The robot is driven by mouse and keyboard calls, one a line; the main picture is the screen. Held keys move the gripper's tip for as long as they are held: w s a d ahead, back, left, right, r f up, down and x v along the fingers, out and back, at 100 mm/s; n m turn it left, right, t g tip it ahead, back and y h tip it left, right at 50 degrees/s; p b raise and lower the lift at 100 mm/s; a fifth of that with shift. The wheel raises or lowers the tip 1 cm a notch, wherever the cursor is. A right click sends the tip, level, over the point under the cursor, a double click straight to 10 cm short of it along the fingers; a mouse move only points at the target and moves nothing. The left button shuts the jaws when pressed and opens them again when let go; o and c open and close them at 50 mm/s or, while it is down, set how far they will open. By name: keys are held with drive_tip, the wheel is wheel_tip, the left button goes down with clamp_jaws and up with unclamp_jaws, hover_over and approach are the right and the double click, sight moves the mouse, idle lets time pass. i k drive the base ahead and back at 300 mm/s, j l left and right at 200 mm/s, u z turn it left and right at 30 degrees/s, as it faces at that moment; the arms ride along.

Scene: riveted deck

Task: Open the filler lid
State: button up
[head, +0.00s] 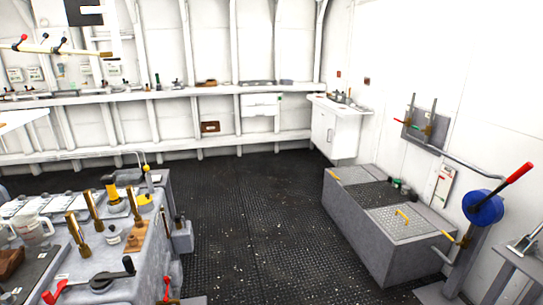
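I cannot tell for sure which part is the filler lid. The panel lies flat and looks shut. On the grey machine block (140,262) at the left stand a yellow-and-black fitting (113,196), brass posts and small round caps, one of them a pale cap (113,236). My gripper does not show in this view.
Dark mesh floor (250,220) is open between block and chest. A blue wheel with a red-tipped lever (484,207) juts out at the right wall. A black crank (100,281) lies on the left block. A white cabinet (335,130) stands at the back.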

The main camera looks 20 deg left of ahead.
sight(145, 199)
drive_tip(key=i+j+u, duration=0.2)
drive_tip(key=i+u, duration=0.25)
drive_tip(key=i+j+u, duration=0.1)
drive_tip(key=i+u, duration=0.55)
drive_tip(key=u, duration=0.2)
drive_tip(key=i+l+u, duration=0.2)
drive_tip(key=i+u, duration=0.2)
drive_tip(key=i+l+u, duration=0.2)
drive_tip(key=i+u, duration=0.15)
drive_tip(key=i+l+u, duration=0.3)
drive_tip(key=i, duration=0.15)
